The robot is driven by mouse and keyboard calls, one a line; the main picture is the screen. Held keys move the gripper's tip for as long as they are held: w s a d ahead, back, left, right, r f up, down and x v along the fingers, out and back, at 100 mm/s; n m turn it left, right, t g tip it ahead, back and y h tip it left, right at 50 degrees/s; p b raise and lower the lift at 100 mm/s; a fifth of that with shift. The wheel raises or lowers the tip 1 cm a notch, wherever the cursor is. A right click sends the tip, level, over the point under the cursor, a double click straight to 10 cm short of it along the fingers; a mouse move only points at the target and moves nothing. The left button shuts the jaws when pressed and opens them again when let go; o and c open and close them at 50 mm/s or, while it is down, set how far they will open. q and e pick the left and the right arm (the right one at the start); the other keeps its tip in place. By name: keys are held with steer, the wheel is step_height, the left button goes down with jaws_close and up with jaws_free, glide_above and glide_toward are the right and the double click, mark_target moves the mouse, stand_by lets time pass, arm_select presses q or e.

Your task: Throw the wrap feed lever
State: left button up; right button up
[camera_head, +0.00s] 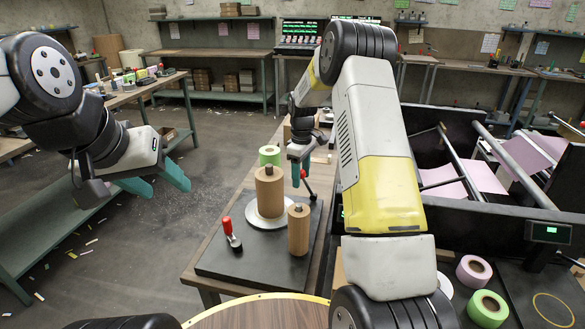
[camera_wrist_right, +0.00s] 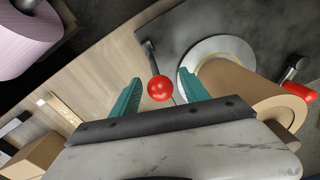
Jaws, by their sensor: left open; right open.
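The lever has a red ball knob (camera_wrist_right: 160,88) on a thin dark rod, and it stands on the dark base plate (camera_wrist_right: 200,28). The knob also shows in the head view (camera_head: 303,174), partly covered by my right gripper (camera_head: 299,182). In the right wrist view the knob appears between the two open teal fingers, with a gap on each side. Whether the fingers are level with the knob in depth is unclear. My left gripper (camera_head: 160,181) is open and empty, raised over the floor at the left, far from the lever.
A brown roll (camera_head: 269,190) stands on a pale disc (camera_head: 256,217) on the plate. A smaller brown roll (camera_head: 298,231) and a red-handled clamp (camera_head: 230,230) stand nearer. Machinery with pink sheets (camera_head: 480,177) fills the right side.

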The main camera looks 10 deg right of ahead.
jaws_close()
steer(key=shift+r, duration=0.1)
stand_by(1.2)
